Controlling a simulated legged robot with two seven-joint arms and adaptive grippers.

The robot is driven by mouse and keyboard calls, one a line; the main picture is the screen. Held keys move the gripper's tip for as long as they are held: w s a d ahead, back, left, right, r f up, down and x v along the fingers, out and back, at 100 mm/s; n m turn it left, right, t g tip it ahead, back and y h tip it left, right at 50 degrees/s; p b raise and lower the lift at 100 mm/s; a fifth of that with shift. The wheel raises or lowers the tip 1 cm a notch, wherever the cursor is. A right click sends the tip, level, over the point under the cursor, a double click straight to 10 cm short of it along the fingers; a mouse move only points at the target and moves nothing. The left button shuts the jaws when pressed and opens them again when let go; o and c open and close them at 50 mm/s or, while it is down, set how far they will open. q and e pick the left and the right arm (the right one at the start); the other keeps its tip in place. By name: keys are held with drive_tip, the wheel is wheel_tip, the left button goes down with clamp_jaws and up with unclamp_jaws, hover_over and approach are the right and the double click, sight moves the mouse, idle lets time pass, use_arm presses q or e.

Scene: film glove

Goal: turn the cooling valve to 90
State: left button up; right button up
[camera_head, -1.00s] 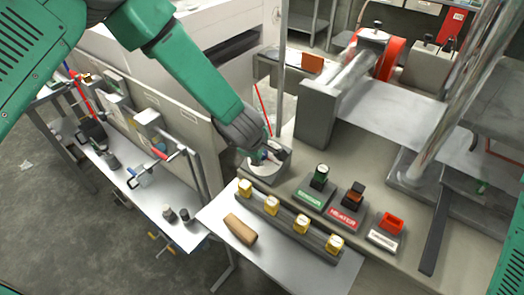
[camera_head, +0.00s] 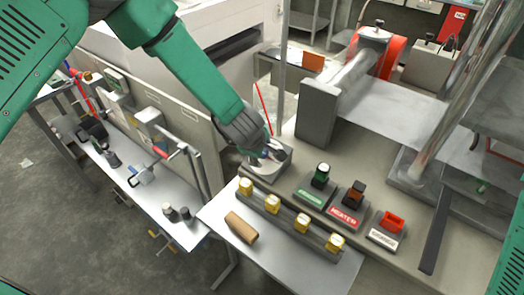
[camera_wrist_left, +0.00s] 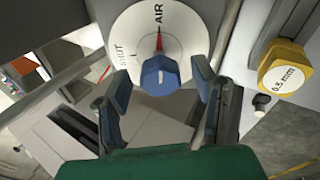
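The valve is a blue knob (camera_wrist_left: 160,74) on a round white dial (camera_wrist_left: 185,28) in the left wrist view. In the head view the dial's grey base (camera_head: 265,172) stands at the left end of the machine bench, mostly covered by my gripper. My left gripper (camera_head: 270,152) is over it. In the left wrist view its two fingers (camera_wrist_left: 162,88) are apart, one on each side of the knob, with gaps visible. My right gripper is out of view.
Yellow knobs (camera_head: 273,205) line the bench front, with one also close to the right finger in the wrist view (camera_wrist_left: 286,72). Green, brown and red switches (camera_head: 391,222) stand to the right.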

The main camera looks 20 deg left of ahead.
use_arm(q)
drive_tip(key=shift+s+r, duration=0.15)
drive_tip(key=shift+r, duration=0.2)
drive_tip(key=v, duration=1.1)
drive_tip(key=s+a+f+m, duration=0.2)
drive_tip(key=s+f, duration=0.2)
drive_tip(key=s+a+f+m+g, duration=0.1)
drive_tip(key=s+a+f+m, duration=0.1)
drive_tip(key=s+f, duration=0.3)
drive_tip(key=s+a+f+m+g+y, duration=0.1)
drive_tip(key=s+a+f+m, duration=0.2)
drive_tip(key=s+f, duration=0.2)
drive_tip(key=shift+a+m, duration=0.1)
drive_tip(key=shift+m, duration=0.3)
drive_tip(key=s+a+f+m+g, duration=0.2)
drive_tip(key=s+f+m, duration=0.15)
drive_tip(key=s, duration=0.65)
drive_tip(key=s+a+f+m+g, duration=0.25)
drive_tip(key=s+m, duration=0.25)
drive_tip(key=s, duration=0.5)
drive_tip(key=w+f+m+t+b, duration=0.1)
drive_tip(key=w+f+b, duration=0.2)
drive_tip(key=f+b, duration=1)
drive_tip(key=shift+d+f+b, duration=0.35)
drive_tip(key=shift+d+b, duration=0.15)
drive_tip(key=shift+b, duration=0.3)
